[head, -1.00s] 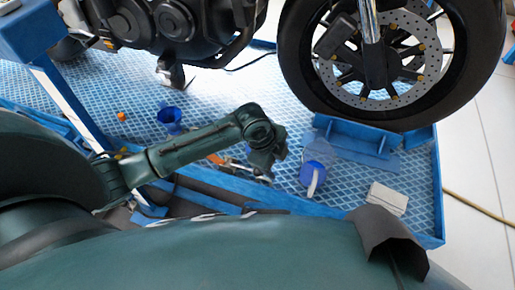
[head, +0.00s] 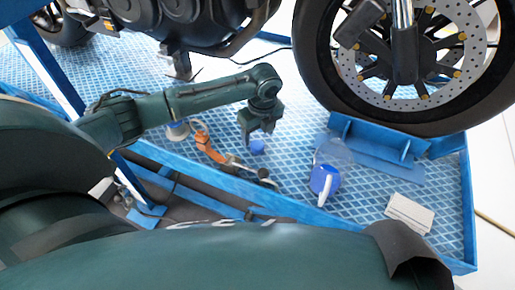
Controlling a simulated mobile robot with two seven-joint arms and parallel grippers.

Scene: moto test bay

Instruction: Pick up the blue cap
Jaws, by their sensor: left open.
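A small blue cap (head: 257,147) lies on the blue patterned platform in the head view, left of the blue jug. My left gripper (head: 258,133) points down just above the cap, with its jaws open. It is unclear whether the fingers touch the cap, and the gripper hides part of its upper side. My right gripper is not in view.
A blue jug with a white handle (head: 325,181) stands right of the cap. An orange-handled tool (head: 208,147) lies left of it. A white block (head: 409,213) lies at right. The motorcycle wheel (head: 400,70) and blue wheel chock (head: 375,145) stand behind.

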